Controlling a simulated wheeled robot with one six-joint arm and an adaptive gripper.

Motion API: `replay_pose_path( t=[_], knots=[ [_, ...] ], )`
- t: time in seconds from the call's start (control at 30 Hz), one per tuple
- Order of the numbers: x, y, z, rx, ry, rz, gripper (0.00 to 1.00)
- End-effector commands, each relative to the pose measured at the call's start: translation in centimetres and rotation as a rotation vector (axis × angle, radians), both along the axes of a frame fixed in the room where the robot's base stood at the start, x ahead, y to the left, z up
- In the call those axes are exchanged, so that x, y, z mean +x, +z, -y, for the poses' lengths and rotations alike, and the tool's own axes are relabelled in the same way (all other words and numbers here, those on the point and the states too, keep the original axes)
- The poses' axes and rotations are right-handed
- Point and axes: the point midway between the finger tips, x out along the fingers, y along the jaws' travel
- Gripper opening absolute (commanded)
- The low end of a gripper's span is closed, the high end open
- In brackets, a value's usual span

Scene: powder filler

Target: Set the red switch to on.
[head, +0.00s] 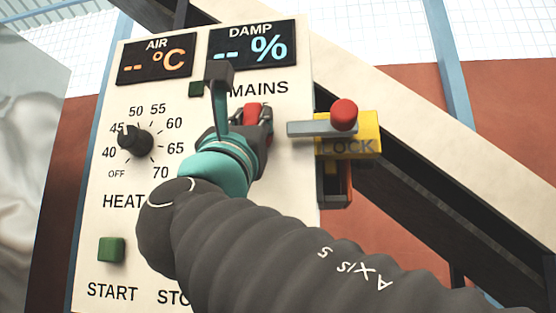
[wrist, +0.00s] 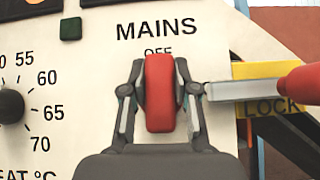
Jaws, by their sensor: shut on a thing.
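The red switch (wrist: 160,92) is under the MAINS label on the cream panel. In the head view the red switch (head: 254,112) shows only in part behind my gripper (head: 258,128). The switch's on marking is not visible.
A yellow LOCK block (head: 350,135) with a grey bar and red knob (head: 344,114) juts out close to the right of the switch. The heat dial (head: 135,141) and green start button (head: 111,249) are to the left. Displays (head: 252,46) are above.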

Motion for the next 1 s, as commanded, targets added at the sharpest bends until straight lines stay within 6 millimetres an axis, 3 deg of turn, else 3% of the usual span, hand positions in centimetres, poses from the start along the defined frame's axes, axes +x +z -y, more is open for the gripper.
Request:
replay_pose_path(
  t=[0.27,1.0],
  knots=[
    [0.37,-0.69,-0.25,0.169,-0.001,0.003,0.0],
    [0.26,-0.97,0.15,0.856,0.001,0.057,0.0]
  ],
)
